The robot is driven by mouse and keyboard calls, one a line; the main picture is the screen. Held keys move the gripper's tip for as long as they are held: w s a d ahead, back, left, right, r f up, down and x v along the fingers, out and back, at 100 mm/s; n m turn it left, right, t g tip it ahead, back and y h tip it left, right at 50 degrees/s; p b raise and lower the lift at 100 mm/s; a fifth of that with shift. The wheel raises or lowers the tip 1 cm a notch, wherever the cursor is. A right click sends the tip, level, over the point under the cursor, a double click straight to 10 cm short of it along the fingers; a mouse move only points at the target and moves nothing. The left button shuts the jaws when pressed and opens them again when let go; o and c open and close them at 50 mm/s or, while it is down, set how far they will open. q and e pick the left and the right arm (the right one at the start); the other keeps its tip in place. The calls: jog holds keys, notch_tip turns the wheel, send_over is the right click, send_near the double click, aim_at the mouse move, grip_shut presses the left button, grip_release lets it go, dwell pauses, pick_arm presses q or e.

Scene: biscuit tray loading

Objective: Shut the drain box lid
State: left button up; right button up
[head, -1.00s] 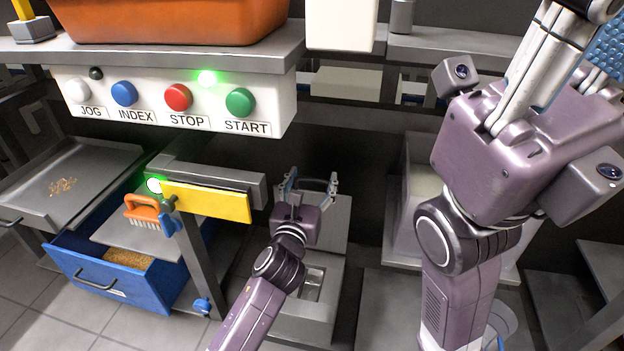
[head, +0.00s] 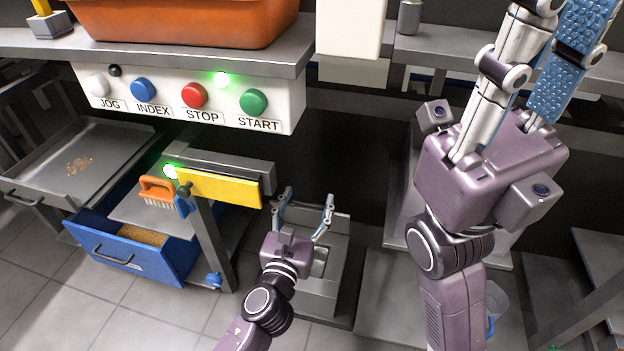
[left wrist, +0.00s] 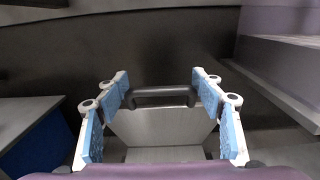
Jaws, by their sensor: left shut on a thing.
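The grey drain box (head: 318,307) stands low in the middle of the head view, with part of a recess showing beside my wrist. My left gripper (head: 305,204) is over it, its two fingers spread wide. In the left wrist view the fingers (left wrist: 163,95) are shut on the ends of a black bar handle (left wrist: 160,91). A pale grey panel, the lid (left wrist: 160,124), shows just below the handle; its exact tilt is hard to tell. My right gripper (head: 553,50) is raised at the right, empty, its fingers apart and the tips near the top edge.
A button panel (head: 190,118) hangs under a shelf above the box. A yellow bar (head: 218,188) on a post and an open blue drawer (head: 130,252) stand to the left. A grey tray (head: 110,150) is further left. Dark wall lies behind the box.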

pick_arm(q)
jog(key=shift+s+a+f, duration=0.25)
jog(key=shift+s+f, duration=0.4)
jog(key=shift+s, duration=0.15)
jog(key=shift+s+a+f, duration=0.25)
jog(key=shift+s+f, duration=0.35)
jog(key=shift+s, duration=0.2)
jog(key=shift+c, duration=0.2)
jog(key=o, duration=1.7)
jog(key=shift+w+r, duration=0.1)
jog(key=shift+r, duration=0.05)
jog(key=v, duration=1.2)
